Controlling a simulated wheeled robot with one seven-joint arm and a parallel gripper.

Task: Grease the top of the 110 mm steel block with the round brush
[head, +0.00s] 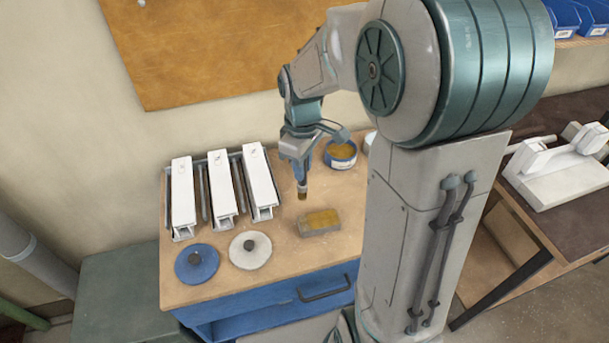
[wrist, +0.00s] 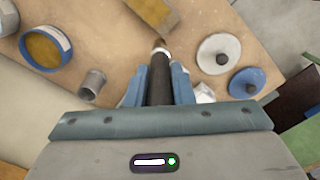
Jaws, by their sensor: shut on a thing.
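My gripper (head: 301,178) is shut on the round brush (head: 302,191), which points down with a brownish tip. In the wrist view the brush's dark handle (wrist: 160,82) runs between the blue fingers, with a pale ferrule at its end. The steel block (head: 318,231) lies on the bench top just in front of and below the brush; its upper face is mostly golden brown, with grey showing at the edges. In the wrist view part of the block (wrist: 153,12) shows at the top edge. The brush tip appears above and behind the block, apart from it. No length marking is readable.
A blue tin (head: 341,157) of golden grease stands behind right, beside a grey cup (wrist: 92,84) seen in the wrist view. A blue lid (head: 197,262) and a white lid (head: 250,249) lie front left. Several white profile clamps (head: 222,192) stand at the left.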

